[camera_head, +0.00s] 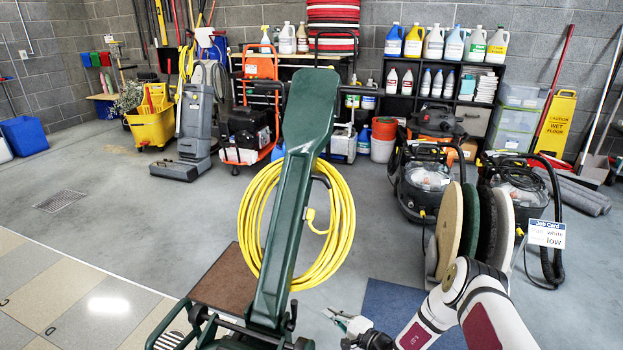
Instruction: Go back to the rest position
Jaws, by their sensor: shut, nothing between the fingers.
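My gripper (332,317) is low in the head view, right of the green machine's base, in front of a blue mat. Its fingers look shut and empty. My white arm reaches in from the lower right corner. A rack holds several round buffer pads on edge: a tan pad (446,232), a dark green pad (470,222), a black pad (486,230) and a grey-white pad (502,228). The rack's lower part is partly hidden by my arm. A job card (546,234) stands at its right; I can read "white" and "low" on it.
A green machine with a tall handle (303,130) and a coiled yellow cord (342,232) stands close in the middle. A blue mat (390,303) and a brown mat (225,279) lie on the floor. Vacuums (425,180) stand behind the pads.

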